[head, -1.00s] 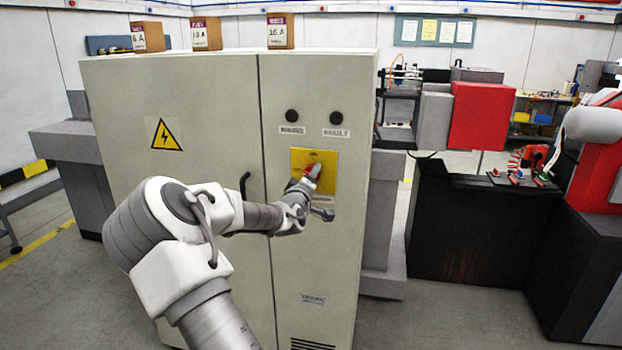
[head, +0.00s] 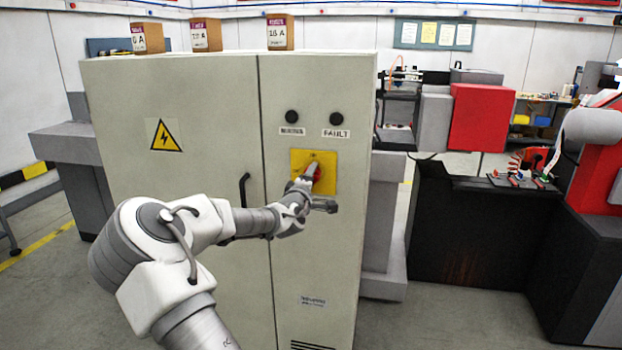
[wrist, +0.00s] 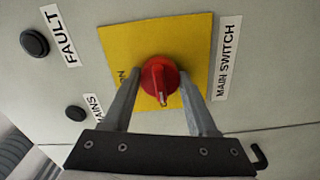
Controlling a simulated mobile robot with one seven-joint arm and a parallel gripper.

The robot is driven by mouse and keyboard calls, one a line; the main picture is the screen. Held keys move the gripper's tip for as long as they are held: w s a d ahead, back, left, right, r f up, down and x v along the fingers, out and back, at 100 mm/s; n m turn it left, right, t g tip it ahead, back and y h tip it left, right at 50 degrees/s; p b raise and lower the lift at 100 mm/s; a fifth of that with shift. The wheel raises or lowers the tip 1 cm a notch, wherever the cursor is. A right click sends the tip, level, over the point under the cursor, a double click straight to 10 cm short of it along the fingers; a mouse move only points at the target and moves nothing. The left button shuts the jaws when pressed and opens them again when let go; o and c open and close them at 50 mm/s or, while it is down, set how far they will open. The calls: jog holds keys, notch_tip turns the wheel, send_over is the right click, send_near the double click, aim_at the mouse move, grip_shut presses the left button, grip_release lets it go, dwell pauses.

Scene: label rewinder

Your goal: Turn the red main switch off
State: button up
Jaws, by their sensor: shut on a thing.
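The red main switch (wrist: 156,72) is a round knob on a yellow plate (wrist: 198,47), beside a "MAIN SWITCH" label. My gripper (wrist: 161,76) is shut on the knob, one finger on each side. In the wrist view a pale mark on the knob points to the picture's bottom. Small lettering, seemingly "ON", is at the plate's left, partly behind a finger. In the head view the yellow plate (head: 329,158) is on the cabinet's right door, and my gripper (head: 314,172) largely covers the red switch (head: 317,175).
The grey cabinet (head: 200,100) has a black door handle (head: 245,190) left of the switch. Two black round buttons (head: 292,117) (head: 336,118) are above the plate. A red and black machine (head: 480,225) is at the right, with open floor between.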

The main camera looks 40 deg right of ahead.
jog(key=o, duration=1.4)
jog(key=v, duration=1.7)
jog(key=shift+s+a+p, duration=0.15)
jog(key=shift+s+p, duration=0.05)
jog(key=shift+p, duration=0.2)
